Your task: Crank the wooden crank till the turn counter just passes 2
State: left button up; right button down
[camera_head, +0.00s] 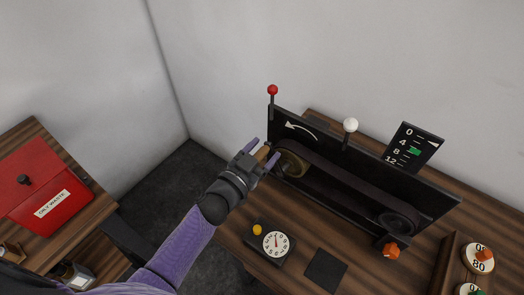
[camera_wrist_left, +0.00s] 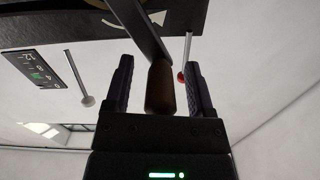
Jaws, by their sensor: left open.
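The wooden crank's brown handle (camera_head: 262,152) is at the left end of the black belt machine (camera_head: 345,165). My left gripper (camera_head: 264,152) is around the handle with its fingers open. In the left wrist view the handle (camera_wrist_left: 161,88) stands between the two fingers (camera_wrist_left: 160,72), with a gap on each side. A round white dial (camera_head: 276,244) with a red needle sits on a dark box in front. A black scale plate (camera_head: 413,150) marked 0, 4, 8, 12 has a green marker near 8. I cannot tell which one counts turns. My right gripper is out of view.
A red-knobbed lever (camera_head: 272,91) and a white-knobbed lever (camera_head: 350,125) rise from the machine. A white curved arrow (camera_head: 301,130) marks its panel. A yellow knob (camera_head: 257,230), a dark square pad (camera_head: 325,269) and an orange knob (camera_head: 391,250) are nearby.

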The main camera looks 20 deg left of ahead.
pick_arm(q)
grip_shut()
dwell(1.4)
